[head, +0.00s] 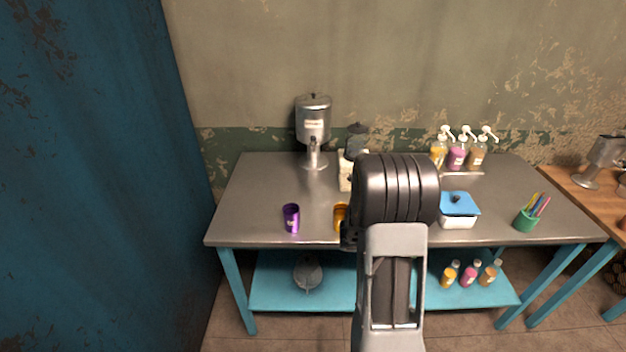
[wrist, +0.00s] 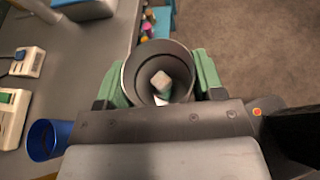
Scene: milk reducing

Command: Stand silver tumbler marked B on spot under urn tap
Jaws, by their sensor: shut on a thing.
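My gripper (wrist: 160,80) has its green fingers on both sides of a grey metal tumbler (wrist: 132,72), which I see from above. A pale patch shows inside it; its mark is not visible. In the head view my arm hides the gripper's fingers and most of what they hold, near the table's front edge. The silver urn (head: 313,117) stands at the back left of the table. Its tap (head: 314,145) points down over a small round base (head: 315,164). The spot's surface is small at this distance, and I see no tumbler on it.
A purple tumbler (head: 291,217) and a partly hidden orange tumbler (head: 340,214) stand near the front edge. A cream grinder-like appliance (head: 345,175) is right of the urn. Pump bottles (head: 457,155), a blue-lidded box (head: 458,207) and a pen cup (head: 526,220) stand further right. A blue tumbler (wrist: 42,140) shows in the wrist view.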

